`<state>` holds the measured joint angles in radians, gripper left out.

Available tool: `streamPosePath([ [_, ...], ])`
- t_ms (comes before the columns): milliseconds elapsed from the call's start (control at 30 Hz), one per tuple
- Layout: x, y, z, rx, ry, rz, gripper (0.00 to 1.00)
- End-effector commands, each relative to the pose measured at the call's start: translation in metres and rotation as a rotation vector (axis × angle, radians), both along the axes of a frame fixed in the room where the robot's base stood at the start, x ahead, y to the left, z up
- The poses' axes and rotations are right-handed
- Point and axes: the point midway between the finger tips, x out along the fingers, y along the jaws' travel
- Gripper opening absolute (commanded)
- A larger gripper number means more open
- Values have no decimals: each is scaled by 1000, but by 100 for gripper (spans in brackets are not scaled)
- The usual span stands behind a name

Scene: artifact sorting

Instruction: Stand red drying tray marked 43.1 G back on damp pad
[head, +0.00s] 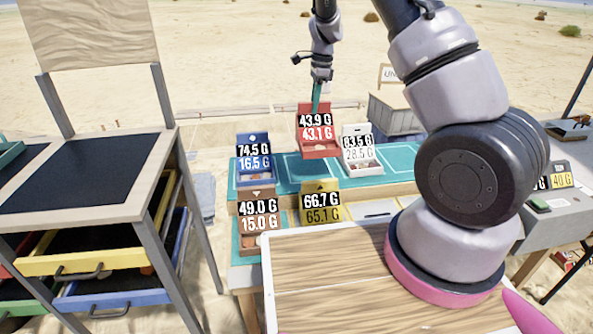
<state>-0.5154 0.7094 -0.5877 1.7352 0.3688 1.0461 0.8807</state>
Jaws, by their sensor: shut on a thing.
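The red drying tray (321,150) has a tall back with a 43.9 G label above a 43.1 G label. It is upright, over the back of the table between the blue and white trays. My gripper (316,108), with teal fingers, is shut on the top of the tray's back. A teal pad (307,178) with pale outlined spaces lies below and in front of the red tray, and the space there is bare. The tray appears raised above the pad; its underside is hidden.
A blue tray (254,178) stands left and a white tray (361,169) right on the teal surface. Brown (258,246) and yellow (321,216) trays stand in front. A drawer rack (137,214) is at left, a grey box (393,113) behind. My arm hides the right side.

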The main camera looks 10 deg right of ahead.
Motion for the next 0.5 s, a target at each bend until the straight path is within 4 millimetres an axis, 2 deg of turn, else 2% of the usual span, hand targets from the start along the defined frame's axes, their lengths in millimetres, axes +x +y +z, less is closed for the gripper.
streamPosePath([
  [133,5,7,3,-1,-1,-11,0],
  [233,5,8,-2,-2,2,-16,0],
  [500,5,8,-48,-2,3,-17,0],
])
